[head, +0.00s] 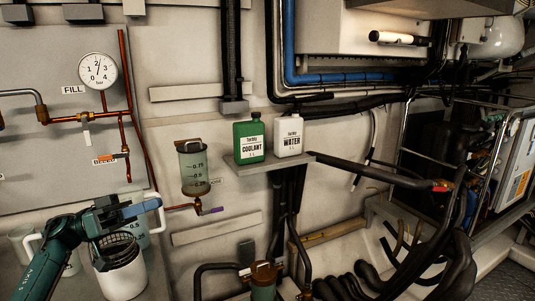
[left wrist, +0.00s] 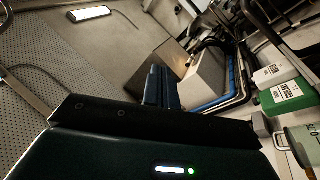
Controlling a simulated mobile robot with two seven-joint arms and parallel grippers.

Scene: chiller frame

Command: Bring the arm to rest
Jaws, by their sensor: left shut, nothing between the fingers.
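My left arm (head: 48,255) comes in from the lower left of the head view, dark green with black parts. My left gripper (head: 138,209) is above and in front of the white and clear jugs at the lower left. Its fingers are shut with nothing between them; they also show as a narrow dark-blue pair in the left wrist view (left wrist: 157,87). Whether the gripper touches a jug cannot be told. My right gripper is not in view.
A green coolant bottle (head: 249,142) and a white water bottle (head: 289,138) stand on a small shelf (head: 262,163). A gauge (head: 97,71), copper pipes and black hoses line the wall.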

